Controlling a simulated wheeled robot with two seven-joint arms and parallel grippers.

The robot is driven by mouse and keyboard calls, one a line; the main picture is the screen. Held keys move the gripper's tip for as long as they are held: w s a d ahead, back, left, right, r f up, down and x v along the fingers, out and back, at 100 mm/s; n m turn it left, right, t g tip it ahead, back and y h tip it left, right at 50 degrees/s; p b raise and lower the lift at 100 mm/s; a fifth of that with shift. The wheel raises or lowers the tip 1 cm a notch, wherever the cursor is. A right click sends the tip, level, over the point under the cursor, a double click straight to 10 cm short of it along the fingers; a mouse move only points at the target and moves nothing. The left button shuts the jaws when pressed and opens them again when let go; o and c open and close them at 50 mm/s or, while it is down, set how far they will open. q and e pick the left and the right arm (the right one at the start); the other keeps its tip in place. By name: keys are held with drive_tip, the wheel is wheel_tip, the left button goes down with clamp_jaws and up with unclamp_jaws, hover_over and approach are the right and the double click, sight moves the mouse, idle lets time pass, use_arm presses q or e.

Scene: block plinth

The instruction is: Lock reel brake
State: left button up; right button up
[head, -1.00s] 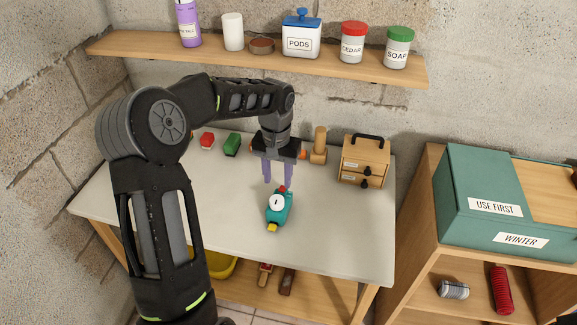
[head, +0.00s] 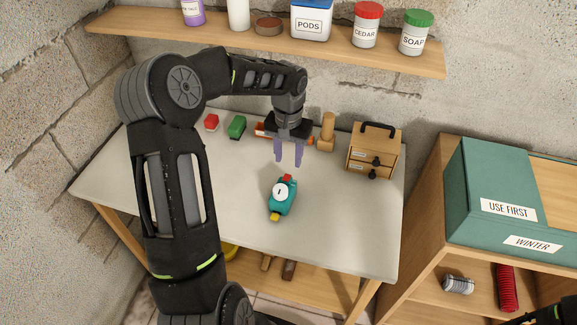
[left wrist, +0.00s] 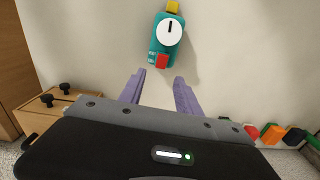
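A teal reel (head: 284,203) lies on the grey-white table (head: 335,225). It has a white round dial with a black mark, a red tab (head: 287,178) on its end towards the wall and a yellow tip at the other end. In the left wrist view the reel (left wrist: 160,45) is at the top, its red tab (left wrist: 162,61) just beyond the fingertips. My left gripper (head: 289,163) is open and empty, with its purple fingers apart, short of the red tab and not touching it. My right gripper is not in view.
A red block (head: 211,122), a green block (head: 237,127), an orange item, a wooden peg (head: 327,131) and a small wooden drawer box (head: 374,151) stand along the table's back. A shelf (head: 150,22) with jars hangs above. The table around the reel is clear.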

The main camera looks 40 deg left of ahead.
sight(287, 177)
use_arm(q)
wheel_tip(287, 177, down, 5)
drive_tip(key=shift+f+p, duration=0.1)
drive_tip(key=shift+p, duration=0.4)
clamp_jaws()
idle(0.4)
